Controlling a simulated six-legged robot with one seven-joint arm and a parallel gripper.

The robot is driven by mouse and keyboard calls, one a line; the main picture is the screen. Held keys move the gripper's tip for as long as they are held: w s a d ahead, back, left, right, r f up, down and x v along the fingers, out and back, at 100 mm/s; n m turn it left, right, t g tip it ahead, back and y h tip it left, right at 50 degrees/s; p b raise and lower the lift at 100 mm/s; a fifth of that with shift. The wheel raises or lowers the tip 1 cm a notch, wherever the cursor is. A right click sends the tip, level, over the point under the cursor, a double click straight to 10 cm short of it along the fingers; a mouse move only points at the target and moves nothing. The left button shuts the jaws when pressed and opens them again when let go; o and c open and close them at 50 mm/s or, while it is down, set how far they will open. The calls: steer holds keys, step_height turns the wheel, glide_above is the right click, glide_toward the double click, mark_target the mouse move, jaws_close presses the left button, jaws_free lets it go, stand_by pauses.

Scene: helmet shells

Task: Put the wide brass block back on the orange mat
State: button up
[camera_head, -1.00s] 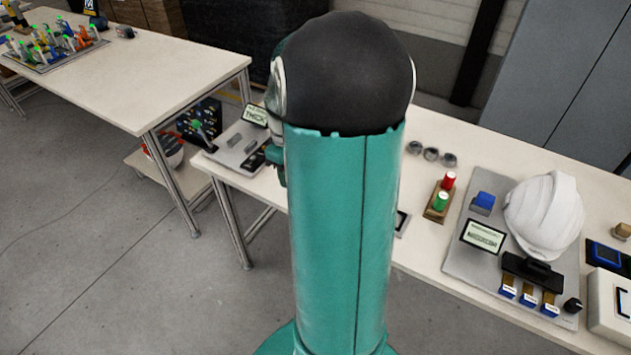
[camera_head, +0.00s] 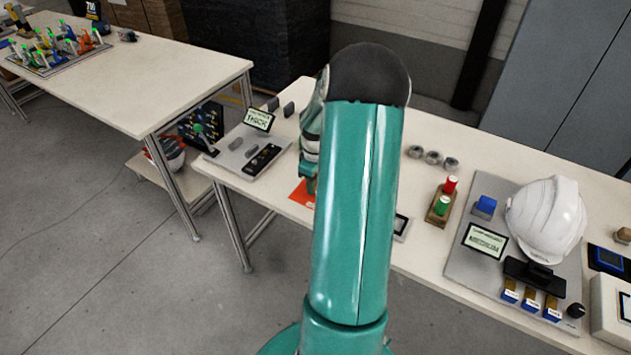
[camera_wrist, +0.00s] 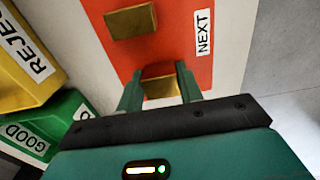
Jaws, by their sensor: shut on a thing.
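My gripper (camera_wrist: 160,84) is shut on a brass block (camera_wrist: 161,88), one finger on each side of it. The held block is over the orange mat (camera_wrist: 185,35), near its lower edge in the wrist view; I cannot tell whether it touches the mat. A second brass block (camera_wrist: 131,22) lies on the mat farther up the picture, apart from the held one. In the head view, the orange mat (camera_head: 299,194) shows partly beside my gripper (camera_head: 309,188), and my arm hides the held block there.
A yellow REJECT bin (camera_wrist: 25,60) and a green GOOD bin (camera_wrist: 42,125) stand left in the wrist view. A NEXT label (camera_wrist: 203,33) is on the mat. A grey plate (camera_head: 228,158) with a small display (camera_head: 259,120) is left of the mat in the head view. A white helmet (camera_head: 546,218) stands right.

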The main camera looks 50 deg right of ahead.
steer(key=shift+f, duration=0.15)
steer(key=o, duration=1.2)
step_height(320, 180, up, 12)
steer(key=shift+a+r, duration=0.1)
steer(key=shift+r, duration=0.1)
steer(key=w+a+r+t+h, duration=0.15)
steer(key=a+r, duration=0.45)
steer(key=a, duration=0.6)
steer(key=w+a+r+t, duration=0.1)
steer(key=w+a+r, duration=0.1)
steer(key=a+r, duration=0.65)
steer(key=s+a+t, duration=0.1)
steer(key=s+a, duration=0.2)
steer(key=a, duration=0.4)
steer(key=s+a+t+y, duration=0.1)
steer(key=s+a, duration=0.3)
steer(key=a, duration=0.3)
steer(key=s+a+m+t, duration=0.1)
steer(key=s+a, duration=0.2)
steer(key=a, duration=0.3)
steer(key=shift+s+a+r+y, duration=0.25)
steer(key=shift+s+a, duration=0.05)
steer(key=shift+a, duration=0.1)
